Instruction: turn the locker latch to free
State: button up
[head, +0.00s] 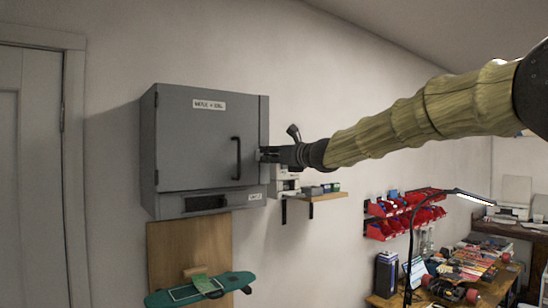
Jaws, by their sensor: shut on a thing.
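The grey locker (190,145) hangs on the wall at the left, with its door closed. A label is on the upper door and a black upright handle (238,158) is near the door's right edge. My gripper (264,154) reaches in from the right. Its jaws are at the locker's right front edge, just right of the handle, shut on the locker latch. The jaws hide the latch, so its angle cannot be told.
A small wall shelf (322,197) with boxes is below my arm. Red bins (405,212) hang farther right above a cluttered workbench. A teal skateboard (200,289) is below the locker, in front of a wooden board (176,245). A door is at the far left.

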jog(key=shift+f+b, duration=0.1)
jog(key=shift+b, duration=0.25)
jog(key=n+b, duration=0.2)
jog(key=b, duration=0.1)
jog(key=shift+f+n, duration=0.1)
jog(key=shift+n, duration=0.2)
jog(key=shift+n+b, duration=1)
jog(key=n+b, duration=0.1)
jog(key=n, duration=0.2)
jog(key=shift+n+b, duration=0.3)
jog(key=n+b, duration=0.2)
jog(key=n, duration=0.2)
jog(key=shift+n+b, duration=1.05)
jog(key=shift+n, duration=1.75)
